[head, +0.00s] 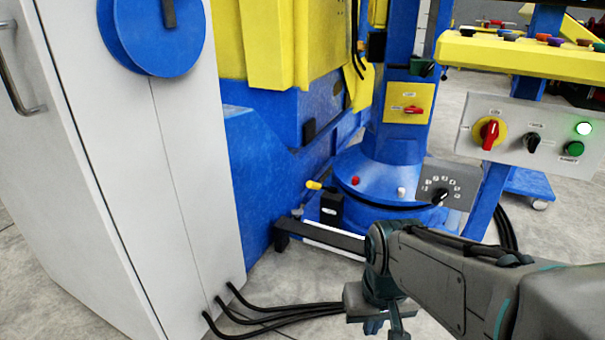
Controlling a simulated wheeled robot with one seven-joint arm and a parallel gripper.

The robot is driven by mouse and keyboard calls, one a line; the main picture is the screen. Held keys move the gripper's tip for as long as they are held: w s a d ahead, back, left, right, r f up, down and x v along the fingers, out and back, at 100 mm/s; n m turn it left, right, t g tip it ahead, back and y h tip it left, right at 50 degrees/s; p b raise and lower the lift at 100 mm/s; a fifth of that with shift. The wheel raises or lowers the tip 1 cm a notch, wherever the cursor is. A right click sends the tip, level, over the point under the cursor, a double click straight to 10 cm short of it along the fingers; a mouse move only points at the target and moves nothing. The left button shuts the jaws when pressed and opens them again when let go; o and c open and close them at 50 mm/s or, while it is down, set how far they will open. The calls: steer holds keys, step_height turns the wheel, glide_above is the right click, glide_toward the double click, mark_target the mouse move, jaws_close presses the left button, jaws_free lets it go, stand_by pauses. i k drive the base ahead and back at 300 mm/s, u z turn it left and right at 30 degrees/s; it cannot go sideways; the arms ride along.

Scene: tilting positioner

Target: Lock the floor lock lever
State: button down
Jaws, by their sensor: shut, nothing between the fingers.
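A small lever with a yellow grip (314,185) sticks out to the left from a black box with a white label (331,207), low beside the round blue base of the positioner. It looks like the floor lock lever, but I cannot read its label. My gripper (384,325) is at the bottom centre, pointing down over the floor. It is shut and empty, nearer to me than the lever, below and to its right, and well apart from it. My arm comes in from the lower right.
A tall grey cabinet (120,180) fills the left. Black cables (270,312) run along the floor from it. A dark bar (325,236) lies low in front of the lever. The blue column (405,150) has a red switch (412,109). A control panel (530,135) stands at right.

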mark_target(313, 185)
steer(key=k, duration=0.6)
steer(key=z, duration=0.4)
steer(key=i, duration=0.75)
steer(key=u, duration=0.45)
steer(key=i, duration=0.75)
steer(key=u, duration=0.7)
